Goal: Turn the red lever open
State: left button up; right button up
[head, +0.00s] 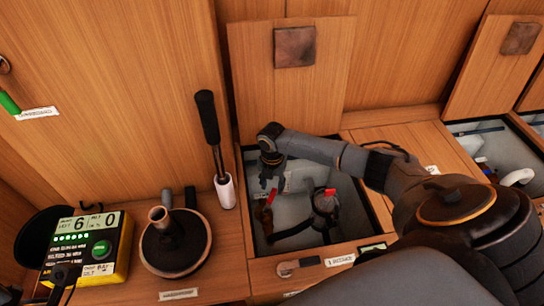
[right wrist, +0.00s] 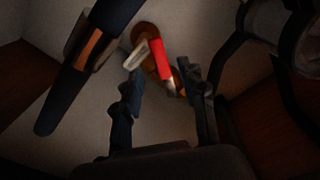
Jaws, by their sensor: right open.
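A red lever (head: 271,196) shows in the head view at the left inside of an open floor hatch. In the right wrist view the red lever (right wrist: 160,60) lies ahead, around the gap between the fingertips, near a brownish round fitting. I cannot tell whether the fingers touch it. My right gripper (head: 268,182) reaches down into the hatch from above, over the lever, and partly hides it. In the right wrist view the gripper (right wrist: 160,82) is open, with its two fingers apart. A second red-handled part (head: 330,192) sits further right in the hatch. My left gripper is not in view.
The hatch rim (head: 250,235) surrounds the opening, with a raised wooden lid (head: 315,85) behind it. A black-handled lever (head: 207,120) stands close to its left. A round winch (head: 175,245) and a yellow box (head: 95,255) are further left. Dark hoses flank the gripper in the wrist view.

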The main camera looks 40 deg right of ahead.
aim_at(272, 195)
notch_tip(272, 195, up, 8)
jog(key=shift+r, duration=0.1)
